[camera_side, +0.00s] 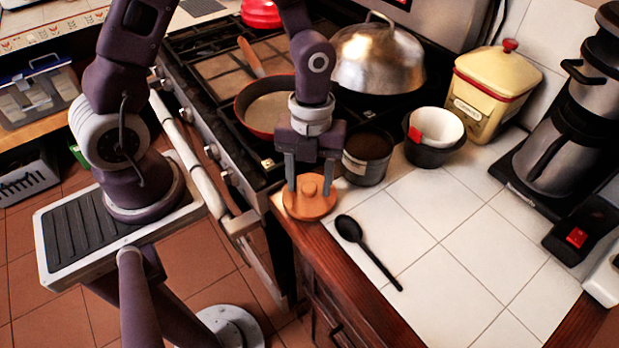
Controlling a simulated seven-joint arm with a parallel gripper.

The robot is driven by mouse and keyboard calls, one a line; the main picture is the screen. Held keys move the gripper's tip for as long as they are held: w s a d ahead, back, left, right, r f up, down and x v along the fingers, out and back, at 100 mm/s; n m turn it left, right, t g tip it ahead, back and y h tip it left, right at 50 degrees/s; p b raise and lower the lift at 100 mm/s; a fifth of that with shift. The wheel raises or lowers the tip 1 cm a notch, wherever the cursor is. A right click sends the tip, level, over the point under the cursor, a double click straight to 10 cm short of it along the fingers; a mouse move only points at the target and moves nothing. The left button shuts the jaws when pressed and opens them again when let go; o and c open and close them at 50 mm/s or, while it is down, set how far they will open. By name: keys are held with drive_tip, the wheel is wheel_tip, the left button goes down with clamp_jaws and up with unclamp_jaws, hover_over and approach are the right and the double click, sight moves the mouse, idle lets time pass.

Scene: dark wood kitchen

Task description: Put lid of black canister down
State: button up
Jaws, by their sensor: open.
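An orange-brown round lid (309,208) with a small knob lies flat at the corner of the white tiled counter, close to the wooden edge. My gripper (309,187) points down over the lid. Its two fingers are apart, one on each side of the knob; I cannot tell whether the tips touch the lid. The black canister (367,171) stands just right of and behind the lid, with its top uncovered and a dark inside showing.
A black spoon (367,250) lies right of the lid. A black bowl (432,152) with a white bowl inside stands behind. The stove holds a red pan (243,112) and a metal dome (378,60). A yellow container (492,95) and coffee maker (565,135) stand right. The front-right tiles are clear.

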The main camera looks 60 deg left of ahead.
drive_tip(key=shift+r, duration=0.1)
wheel_tip(320, 180, up, 12)
drive_tip(key=a, duration=0.1)
drive_tip(key=s+a+r+n+t, duration=0.2)
drive_tip(key=s+r+n, duration=0.3)
drive_tip(key=n, duration=0.8)
drive_tip(key=s+a+r+n+t+y, duration=0.1)
drive_tip(key=s+r+n+t, duration=0.3)
drive_tip(key=n, duration=1)
drive_tip(key=shift+s+a+r+t, duration=0.3)
drive_tip(key=shift+s+a+r, duration=0.1)
drive_tip(key=shift+s+r, duration=0.6)
